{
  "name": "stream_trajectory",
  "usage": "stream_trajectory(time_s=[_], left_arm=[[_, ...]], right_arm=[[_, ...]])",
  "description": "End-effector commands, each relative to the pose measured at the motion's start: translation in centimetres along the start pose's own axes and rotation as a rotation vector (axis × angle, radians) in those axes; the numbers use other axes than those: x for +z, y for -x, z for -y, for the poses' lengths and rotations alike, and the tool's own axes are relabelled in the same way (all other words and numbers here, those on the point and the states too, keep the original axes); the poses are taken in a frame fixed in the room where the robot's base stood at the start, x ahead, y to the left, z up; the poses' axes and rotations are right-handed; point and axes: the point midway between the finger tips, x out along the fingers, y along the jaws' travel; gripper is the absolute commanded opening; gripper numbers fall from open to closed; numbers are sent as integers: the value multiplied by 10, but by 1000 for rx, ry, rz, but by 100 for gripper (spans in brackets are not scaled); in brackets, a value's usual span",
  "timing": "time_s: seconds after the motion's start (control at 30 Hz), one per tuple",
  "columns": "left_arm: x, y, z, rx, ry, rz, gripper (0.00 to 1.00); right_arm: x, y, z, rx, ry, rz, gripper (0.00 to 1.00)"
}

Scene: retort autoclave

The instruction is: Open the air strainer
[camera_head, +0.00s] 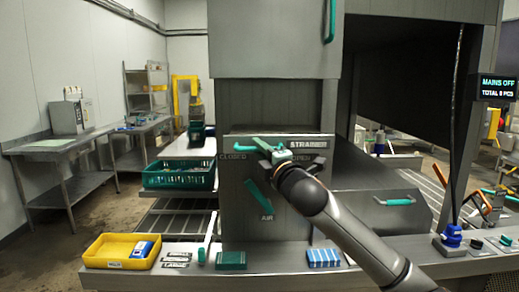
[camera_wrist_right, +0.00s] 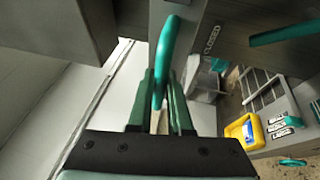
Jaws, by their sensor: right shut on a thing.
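A grey panel (camera_head: 235,215) carries the labels STRAINER (camera_head: 307,144), CLOSED (camera_head: 232,156), a partly hidden OPEN and, lower, AIR. A teal lever (camera_head: 243,147) under the STRAINER label reaches left, toward CLOSED. My right gripper (camera_head: 273,152) is at this lever, its arm coming from the lower right. In the right wrist view the lever (camera_wrist_right: 166,50) runs between the fingers (camera_wrist_right: 160,95), which are shut on it. A second teal lever (camera_head: 258,196) slants down toward the AIR label. My left gripper is not in view.
A green crate (camera_head: 180,181) stands left of the panel. A yellow tray (camera_head: 104,263) with a blue and white item lies on the front ledge, near a green block (camera_head: 231,260) and a striped blue block (camera_head: 325,258). A screen (camera_head: 497,87) reads MAINS OFF.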

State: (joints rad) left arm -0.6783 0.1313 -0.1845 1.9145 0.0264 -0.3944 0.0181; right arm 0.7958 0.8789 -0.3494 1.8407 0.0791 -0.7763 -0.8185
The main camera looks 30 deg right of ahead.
Motion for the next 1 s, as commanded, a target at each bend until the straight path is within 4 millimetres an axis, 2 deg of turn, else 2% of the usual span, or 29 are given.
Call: stream_trajectory(time_s=[0.07, 0.1, 0.33, 0.6, 0.73, 0.87, 1.0], left_arm=[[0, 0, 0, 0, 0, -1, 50], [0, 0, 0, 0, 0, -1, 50], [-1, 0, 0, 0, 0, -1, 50], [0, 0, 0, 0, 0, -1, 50], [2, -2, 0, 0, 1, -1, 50], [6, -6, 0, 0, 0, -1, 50], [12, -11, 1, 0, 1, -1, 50]], right_arm=[[0, 0, 0, 1, 0, 0, 0], [0, 0, 0, 1, 0, 0, 21], [0, 0, 0, 0, 0, 0, 47], [0, 1, 0, 0, 0, 0, 47], [0, 8, 2, -1, 0, 0, 47], [0, 26, 2, 0, 4, 0, 47], [-1, 52, 4, 0, 5, -2, 47]])
